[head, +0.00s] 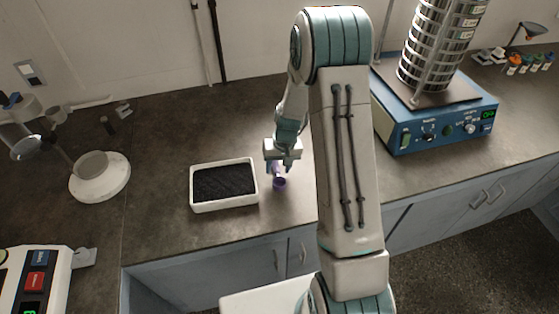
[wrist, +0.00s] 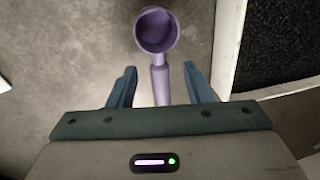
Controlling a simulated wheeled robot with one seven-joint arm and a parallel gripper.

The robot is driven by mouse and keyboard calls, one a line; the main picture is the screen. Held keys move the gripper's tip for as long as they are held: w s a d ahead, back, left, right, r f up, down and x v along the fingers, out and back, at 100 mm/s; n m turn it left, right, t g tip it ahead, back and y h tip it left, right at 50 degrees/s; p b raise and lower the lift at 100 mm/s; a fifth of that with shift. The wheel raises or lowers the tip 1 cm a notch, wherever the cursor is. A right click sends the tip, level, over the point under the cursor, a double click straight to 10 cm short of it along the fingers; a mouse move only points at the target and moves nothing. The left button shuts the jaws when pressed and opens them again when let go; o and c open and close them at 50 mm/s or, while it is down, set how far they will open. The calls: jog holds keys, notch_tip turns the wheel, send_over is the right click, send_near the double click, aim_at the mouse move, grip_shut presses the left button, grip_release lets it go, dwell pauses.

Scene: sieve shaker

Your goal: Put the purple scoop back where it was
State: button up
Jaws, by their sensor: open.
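The purple scoop (head: 280,184) is on the dark bench top, just right of the white tray, in the head view. In the wrist view the scoop (wrist: 157,32) has its round bowl beyond my fingertips and its handle running back between the fingers. My gripper (wrist: 160,78) is open, with one blue finger on each side of the handle and a visible gap on both sides. My gripper also shows in the head view (head: 278,166), low over the handle. The handle's rear end is hidden under the gripper body. I cannot tell whether the scoop rests flat.
A white tray (head: 224,208) of black granules stands close on the left in the head view. A blue sieve shaker (head: 436,122) with a sieve stack stands at the right. A round white stand (head: 99,187) and a red-buttoned device (head: 35,283) are at the left.

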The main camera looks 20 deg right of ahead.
notch_tip(320, 180, up, 14)
jog(key=d+b, duration=0.1)
jog(key=d, duration=0.1)
jog(key=shift+s+f+b, duration=0.15)
jog(key=shift+s+b, duration=0.1)
jog(key=shift+b, duration=0.05)
